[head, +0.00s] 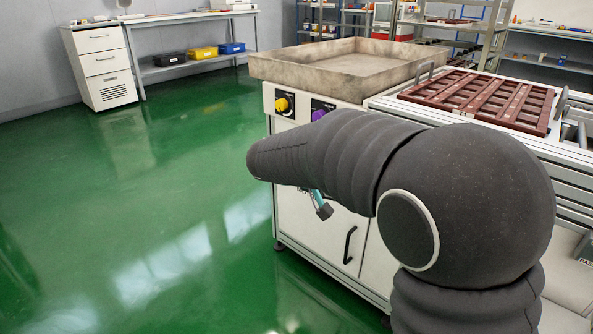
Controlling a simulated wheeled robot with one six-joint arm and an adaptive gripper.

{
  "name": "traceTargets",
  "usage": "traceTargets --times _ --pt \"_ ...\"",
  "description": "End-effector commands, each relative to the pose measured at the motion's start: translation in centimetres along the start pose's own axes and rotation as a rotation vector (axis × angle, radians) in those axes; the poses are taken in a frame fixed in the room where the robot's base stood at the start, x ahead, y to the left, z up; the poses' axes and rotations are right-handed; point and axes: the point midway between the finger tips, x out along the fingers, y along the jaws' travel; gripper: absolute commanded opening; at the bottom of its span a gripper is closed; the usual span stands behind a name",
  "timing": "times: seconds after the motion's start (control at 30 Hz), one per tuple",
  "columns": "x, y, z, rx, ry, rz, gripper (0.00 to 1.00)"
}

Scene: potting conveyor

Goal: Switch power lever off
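The front panel of the white machine cabinet (322,235) carries a yellow knob (283,104) and a purple knob (319,113), each on a dark plate. Just below my arm, a short teal bar with a dark block at its end (322,208) shows in front of the cabinet. It may be the power lever, but I cannot tell for sure, nor its setting. My dark-sleeved arm covers the panel's middle and right. My gripper cannot be made out, so its opening and any contact are hidden.
A shallow beige tray (275,70) tops the cabinet. A brown slatted frame (540,125) lies on the conveyor at right. A black door handle (349,245) sticks out of the cabinet. Green floor (150,210) is clear at left. A drawer unit (104,65) stands far back.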

Motion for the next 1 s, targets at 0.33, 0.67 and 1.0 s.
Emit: traceTargets --times 0.33,0.67,1.0 --pt "-4.4 -14.9 -9.5 0.037 0.364 0.240 0.96" --pt "-7.4 -20.9 -11.9 0.082 0.541 0.295 0.96" --pt "-3.6 -19.4 -14.2 0.085 0.540 0.298 0.96"
